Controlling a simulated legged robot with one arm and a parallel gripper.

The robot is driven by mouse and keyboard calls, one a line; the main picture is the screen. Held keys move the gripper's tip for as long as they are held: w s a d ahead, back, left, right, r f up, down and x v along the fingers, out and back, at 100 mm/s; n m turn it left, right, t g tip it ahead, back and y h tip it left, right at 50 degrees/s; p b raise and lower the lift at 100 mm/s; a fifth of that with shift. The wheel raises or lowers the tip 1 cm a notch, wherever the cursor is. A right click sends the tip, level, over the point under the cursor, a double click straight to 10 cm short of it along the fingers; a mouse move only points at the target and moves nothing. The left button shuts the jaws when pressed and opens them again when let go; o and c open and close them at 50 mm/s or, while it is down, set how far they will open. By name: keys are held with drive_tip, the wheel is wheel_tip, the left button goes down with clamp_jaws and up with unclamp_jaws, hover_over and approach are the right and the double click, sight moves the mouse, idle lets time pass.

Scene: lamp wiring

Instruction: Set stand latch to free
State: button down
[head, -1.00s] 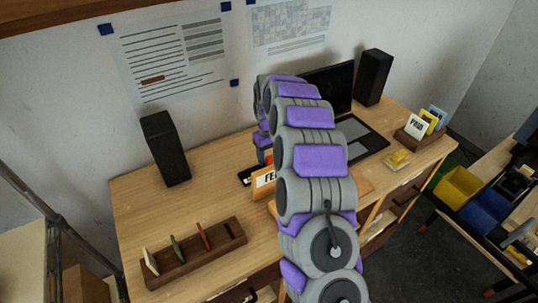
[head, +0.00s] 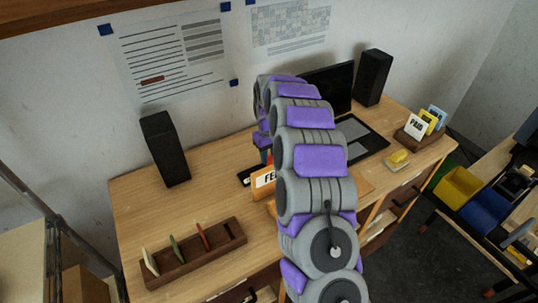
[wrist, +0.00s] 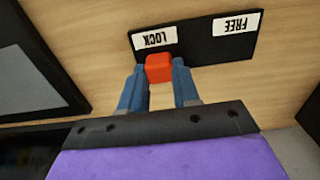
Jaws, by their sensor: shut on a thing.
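The stand latch shows in the wrist view as a black plate (wrist: 200,52) on the wood, with an upside-down LOCK label (wrist: 155,38) and FREE label (wrist: 236,25). Its red knob (wrist: 159,68) is at the LOCK end, apart from the FREE label. My gripper (wrist: 160,75) is shut on the red knob, with one blue finger on each side. In the head view my arm hides most of the latch; a dark plate end (head: 245,176) shows beside the arm.
A sign block (head: 263,181) stands close to my gripper. A laptop (head: 330,88), two black speakers (head: 165,148) and a wooden rack (head: 195,256) are on the desk (head: 125,200). A card holder (head: 412,137) is at the right.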

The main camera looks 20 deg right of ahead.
drive_tip(key=a, duration=0.3)
drive_tip(key=s+a, duration=0.1)
drive_tip(key=a, duration=0.2)
drive_tip(key=s+a+p, duration=0.1)
drive_tip(key=a, duration=0.2)
drive_tip(key=shift+s+a, duration=0.1)
drive_tip(key=shift+s, duration=0.1)
drive_tip(key=shift+d, duration=0.2)
drive_tip(key=c, duration=1.1)
unclamp_jaws()
drive_tip(key=shift+a, duration=0.1)
drive_tip(key=shift+c, duration=0.2)
drive_tip(key=o, duration=0.3)
drive_tip(key=shift+a, duration=0.25)
drive_tip(key=shift+o, duration=0.2)
drive_tip(key=shift+d, duration=0.1)
drive_tip(key=shift+d+r, duration=0.1)
drive_tip(key=shift+r, duration=0.05)
wheel_tip(320, 180, up, 17)
drive_tip(key=p, duration=0.1)
drive_tip(key=shift+a+p, duration=0.3)
